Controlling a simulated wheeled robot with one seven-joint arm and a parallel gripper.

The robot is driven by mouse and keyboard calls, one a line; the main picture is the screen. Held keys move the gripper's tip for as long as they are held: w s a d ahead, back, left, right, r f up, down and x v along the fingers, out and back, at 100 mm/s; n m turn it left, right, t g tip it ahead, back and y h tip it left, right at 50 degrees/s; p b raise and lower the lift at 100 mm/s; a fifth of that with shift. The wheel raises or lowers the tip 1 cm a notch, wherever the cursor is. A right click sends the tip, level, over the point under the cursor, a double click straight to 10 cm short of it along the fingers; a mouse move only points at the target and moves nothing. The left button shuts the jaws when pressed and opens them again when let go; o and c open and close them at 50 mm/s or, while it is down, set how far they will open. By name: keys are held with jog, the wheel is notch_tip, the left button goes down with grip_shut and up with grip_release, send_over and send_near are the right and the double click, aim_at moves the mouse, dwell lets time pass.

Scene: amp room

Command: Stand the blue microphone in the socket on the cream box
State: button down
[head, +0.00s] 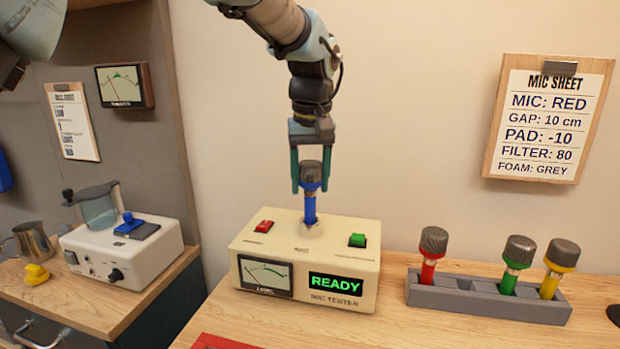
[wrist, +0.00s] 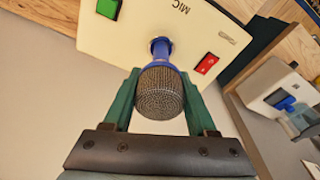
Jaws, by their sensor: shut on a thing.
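The blue microphone (head: 309,205) is upright at the socket (head: 309,229) on top of the cream box (head: 285,304). Its lower end meets the socket; how deep it sits I cannot tell. My gripper (head: 310,183) is shut on the microphone near its grey mesh head, one finger on each side. In the wrist view my gripper (wrist: 158,100) holds the mesh head between two green fingers, and the blue body (wrist: 160,49) reaches the box top (wrist: 130,35). The box display reads READY.
A red button (head: 264,226) and a green button (head: 357,240) flank the socket. A grey rack (head: 455,298) at right holds red, green and yellow microphones. A clipboard (head: 550,118) hangs on the wall. A white machine (head: 125,252) stands on the left counter.

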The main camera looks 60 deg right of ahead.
jog(key=shift+c, duration=0.6)
grip_release()
jog(key=r, duration=0.3)
jog(key=r+b, duration=0.1)
jog(key=r, duration=0.3)
jog(key=s+a+r, duration=0.1)
jog(key=r, duration=0.2)
jog(key=shift+a+r+b, duration=0.1)
jog(key=shift+r+b, duration=0.25)
